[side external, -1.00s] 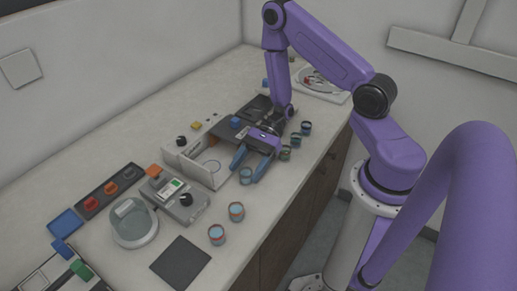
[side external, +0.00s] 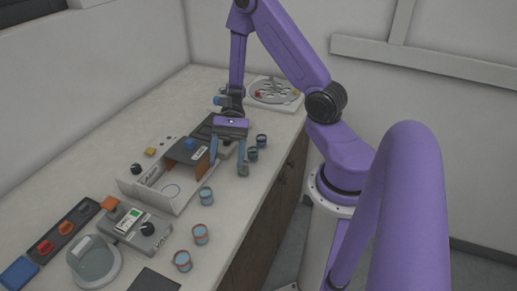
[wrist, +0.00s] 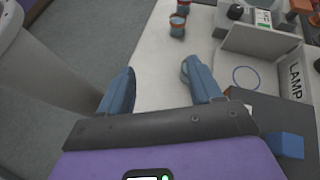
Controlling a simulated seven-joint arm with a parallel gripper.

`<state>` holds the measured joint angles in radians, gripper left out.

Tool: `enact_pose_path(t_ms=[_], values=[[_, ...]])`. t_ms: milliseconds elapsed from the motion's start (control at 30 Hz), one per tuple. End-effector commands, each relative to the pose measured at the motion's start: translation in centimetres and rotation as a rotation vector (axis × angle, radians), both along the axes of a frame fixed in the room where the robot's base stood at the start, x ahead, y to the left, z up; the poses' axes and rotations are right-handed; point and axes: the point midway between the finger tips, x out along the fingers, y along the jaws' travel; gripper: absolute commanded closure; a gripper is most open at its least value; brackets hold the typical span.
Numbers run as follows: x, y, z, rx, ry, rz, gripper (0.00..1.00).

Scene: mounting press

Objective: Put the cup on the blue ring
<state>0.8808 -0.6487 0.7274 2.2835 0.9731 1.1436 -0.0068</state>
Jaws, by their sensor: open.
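The blue ring (side external: 171,190) is a thin outline on the pale floor of the press, empty; it also shows in the wrist view (wrist: 246,77). A grey-blue cup (side external: 206,196) stands upright on the counter just right of the press, outside the ring. Two reddish-banded cups (side external: 200,234) stand nearer the camera. Another cup (side external: 243,169) stands by my right fingertip and two dark cups (side external: 262,141) stand behind it. Which cup is meant cannot be told. My gripper (side external: 227,165) is open, fingers down, empty, beyond the grey-blue cup.
The press wall (side external: 150,187) stands beside the ring, and a dark panel with a blue block (side external: 190,144) is behind it. The counter's front edge runs right of the cups.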

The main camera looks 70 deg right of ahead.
Motion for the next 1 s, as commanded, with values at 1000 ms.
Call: enact_pose_path(t_ms=[1000], values=[[-13.5,5.3,10.7,-0.193,-1.293,1.928,0.39]])
